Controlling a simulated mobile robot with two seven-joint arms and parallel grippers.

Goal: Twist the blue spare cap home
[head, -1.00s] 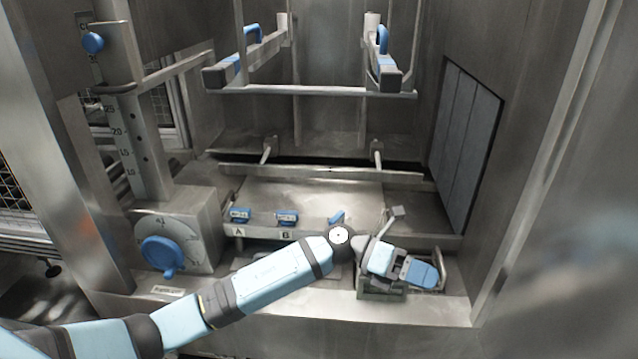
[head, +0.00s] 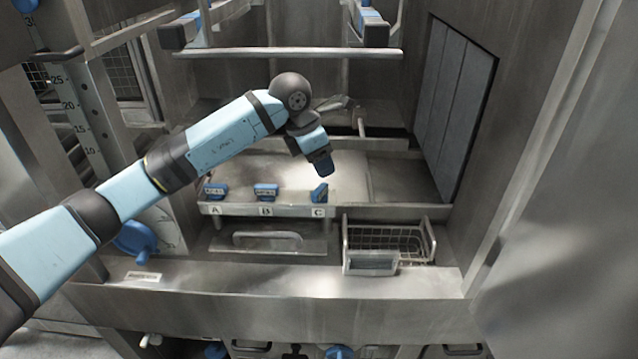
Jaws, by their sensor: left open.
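Three small blue handled pieces stand in a row along the ledge at the back, above the labels A, B and C: one at A (head: 215,192), one at B (head: 266,192) and one at C (head: 319,193). The piece at C is turned at an angle to the other two. I cannot tell which blue part is the spare cap. My left gripper (head: 321,166) is open and points down, just above the piece at C in the picture. I see nothing held in it, though its fingertips are hard to make out. My right gripper is out of view.
A wire basket (head: 428,243) stands right of the ledge's front. A drawer-like panel with a grey handle (head: 267,236) is below the labels. A blue knob (head: 135,238) is at left, partly behind my arm. A horizontal bar (head: 290,53) crosses above.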

